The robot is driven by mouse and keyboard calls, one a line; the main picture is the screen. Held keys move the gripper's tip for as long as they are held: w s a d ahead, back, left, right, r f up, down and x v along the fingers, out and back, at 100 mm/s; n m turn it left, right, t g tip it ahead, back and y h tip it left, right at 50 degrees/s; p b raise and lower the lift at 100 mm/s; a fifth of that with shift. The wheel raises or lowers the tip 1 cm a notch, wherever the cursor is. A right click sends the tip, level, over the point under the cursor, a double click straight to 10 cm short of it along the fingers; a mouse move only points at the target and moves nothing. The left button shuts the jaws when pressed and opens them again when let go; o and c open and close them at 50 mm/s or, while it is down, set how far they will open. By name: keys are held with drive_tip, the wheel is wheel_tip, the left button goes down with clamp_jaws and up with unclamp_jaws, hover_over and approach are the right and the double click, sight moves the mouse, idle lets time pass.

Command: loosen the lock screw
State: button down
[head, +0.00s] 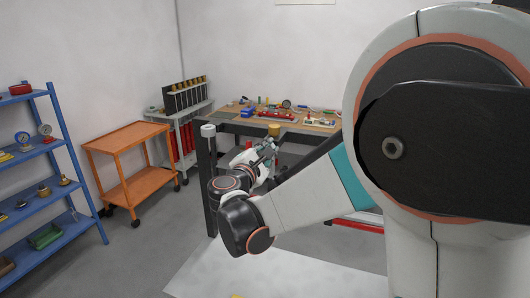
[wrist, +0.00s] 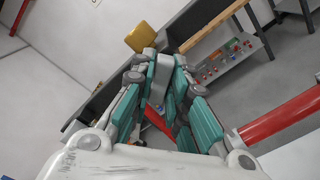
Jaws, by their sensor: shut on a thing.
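My gripper (head: 268,150) is in front of the workbench, at the end of my outstretched arm. In the wrist view its teal-padded fingers (wrist: 165,62) are drawn together on a small grey part between them, which I take to be the lock screw. The fingers hide most of it, so its shape and how far it is turned cannot be told. A brass-yellow knob or cap (wrist: 143,37) lies just beyond the fingertips. It also shows in the head view (head: 274,130), just above the gripper; I cannot tell whether they touch.
The wooden-topped workbench (head: 235,122) behind holds tools and fittings. A dark post (head: 206,165) with a grey top stands left of my gripper. An orange cart (head: 128,150) and a blue shelf (head: 70,150) stand further left. The floor between is clear.

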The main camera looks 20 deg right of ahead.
drive_tip(key=shift+n+b, duration=0.3)
drive_tip(key=shift+n, duration=1.4)
drive_tip(key=shift+f, duration=0.1)
drive_tip(key=shift+n, duration=1.7)
drive_tip(key=shift+b, duration=0.3)
drive_tip(key=n, duration=0.3)
drive_tip(key=c, duration=1.5)
unclamp_jaws()
